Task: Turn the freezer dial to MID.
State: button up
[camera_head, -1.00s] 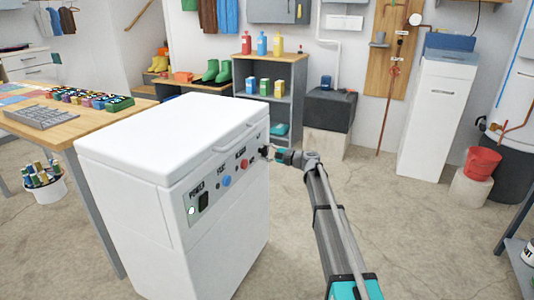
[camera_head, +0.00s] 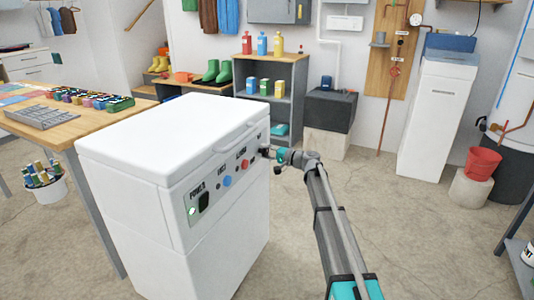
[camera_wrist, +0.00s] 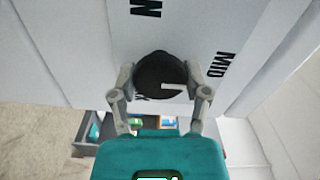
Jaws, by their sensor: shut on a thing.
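The white chest freezer (camera_head: 150,140) stands in the middle left of the head view, lid closed. Its front control panel carries a power switch (camera_head: 204,201), a blue button (camera_head: 227,181) and a red button (camera_head: 245,164). The black freezer dial (camera_wrist: 159,75) shows in the wrist view, with a pale pointer line toward the right. The MID label (camera_wrist: 220,67) is to the dial's upper right; another label ending in N is above, and one below is mostly hidden. My gripper (camera_wrist: 160,88) is shut on the dial, one finger on each side. In the head view it meets the panel's far end.
A wooden table (camera_head: 75,128) with trays and coloured items stands left of the freezer. Behind are a grey shelf (camera_head: 300,75) and a black box on a pale block (camera_head: 327,142).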

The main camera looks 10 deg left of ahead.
jog(key=shift+s+a, duration=0.15)
jog(key=shift+s, duration=0.05)
jog(key=o, duration=1.2)
jog(key=shift+w, duration=0.1)
jog(key=shift+c, duration=0.2)
jog(key=shift+d, duration=0.3)
jog(key=v, duration=1.1)
jog(key=shift+d, duration=0.25)
